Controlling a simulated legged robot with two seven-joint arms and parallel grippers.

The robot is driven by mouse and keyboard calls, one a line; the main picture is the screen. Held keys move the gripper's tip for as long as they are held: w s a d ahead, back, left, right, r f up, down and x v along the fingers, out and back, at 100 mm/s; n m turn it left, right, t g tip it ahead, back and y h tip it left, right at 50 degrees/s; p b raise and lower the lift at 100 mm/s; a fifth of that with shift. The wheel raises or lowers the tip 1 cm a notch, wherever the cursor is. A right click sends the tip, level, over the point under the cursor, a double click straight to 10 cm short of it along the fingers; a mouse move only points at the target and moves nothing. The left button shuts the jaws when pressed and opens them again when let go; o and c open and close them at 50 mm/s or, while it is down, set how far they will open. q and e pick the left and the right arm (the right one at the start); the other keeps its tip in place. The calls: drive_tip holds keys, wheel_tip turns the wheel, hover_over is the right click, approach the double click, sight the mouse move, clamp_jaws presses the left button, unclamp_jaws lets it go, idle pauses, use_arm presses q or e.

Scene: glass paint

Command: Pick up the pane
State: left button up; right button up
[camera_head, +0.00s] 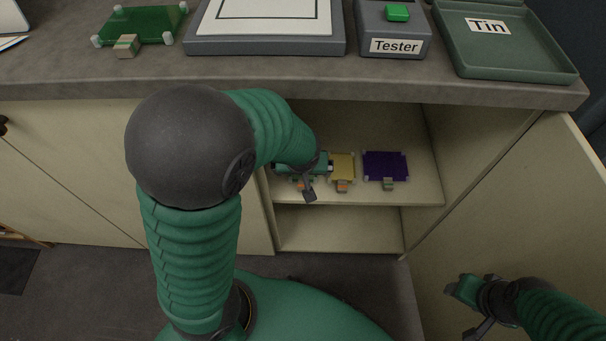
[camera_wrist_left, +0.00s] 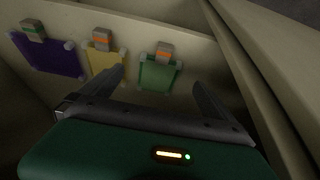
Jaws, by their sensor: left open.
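Three panes lie in a row on the upper shelf inside the open cabinet. The purple pane (camera_head: 385,166) has a tab with a green stripe. The yellow pane (camera_head: 343,165) and the green pane (camera_wrist_left: 158,76) have tabs with orange stripes. My left gripper (camera_head: 310,184) reaches into the cabinet at the green pane, mostly hiding it in the head view. In the left wrist view the left gripper (camera_wrist_left: 160,80) is open and empty, its fingers spread toward either side of the green pane. My right gripper (camera_head: 474,312) hangs at the lower right, away from the panes; its jaw opening is unclear.
The countertop (camera_head: 300,75) overhangs the cabinet. On it are another green pane (camera_head: 145,24) on white corner posts, a grey framed board (camera_head: 262,46), a tester (camera_head: 395,46) and a tin tray (camera_head: 505,60). The lower shelf (camera_head: 340,230) is bare. An open cabinet door (camera_head: 530,200) stands right.

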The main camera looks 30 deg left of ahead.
use_arm(q)
drive_tip(key=shift+x, duration=0.8)
drive_tip(key=shift+a+f, duration=0.15)
drive_tip(key=shift+f, duration=0.05)
drive_tip(key=b+x, duration=0.1)
drive_tip(key=x, duration=0.1)
drive_tip(key=b+x, duration=0.2)
drive_tip(key=shift+s+d+f, duration=0.1)
drive_tip(key=shift+s+d, duration=0.1)
drive_tip(key=shift+d, duration=0.15)
drive_tip(key=shift+w+a+f, duration=0.1)
drive_tip(key=shift+w+f, duration=0.1)
drive_tip(key=shift+f, duration=0.1)
drive_tip(key=shift+a+r, duration=0.1)
drive_tip(key=shift+r, duration=0.05)
drive_tip(key=c, duration=1.4)
